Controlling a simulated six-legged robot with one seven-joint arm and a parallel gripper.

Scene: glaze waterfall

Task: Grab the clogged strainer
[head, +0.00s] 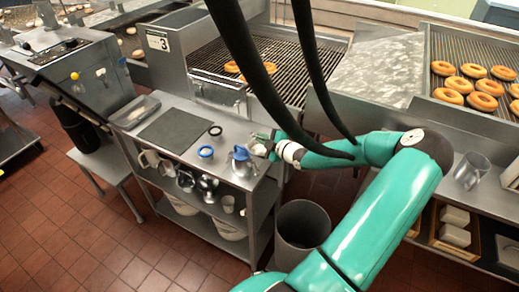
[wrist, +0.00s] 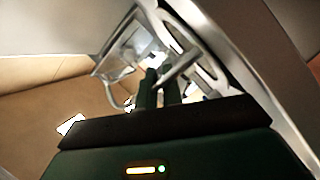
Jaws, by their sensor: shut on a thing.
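My gripper (head: 264,141) is over the right end of the steel cart in the head view. In the wrist view its two dark fingers (wrist: 159,90) are close together on a pale metal handle. I take this to be the clogged strainer (wrist: 180,68), whose framed, rounded body extends beyond the fingers. In the head view a small pale round part of it (head: 258,150) shows just below the gripper. The rest is too small to make out, and the clog cannot be seen clearly.
The steel cart (head: 150,116) holds a dark mat (head: 176,130), a blue-rimmed cup (head: 206,152) and a blue-topped container (head: 241,162) close to my gripper. A grey bin (head: 302,228) stands right of the cart. Doughnut racks (head: 470,85) line the back.

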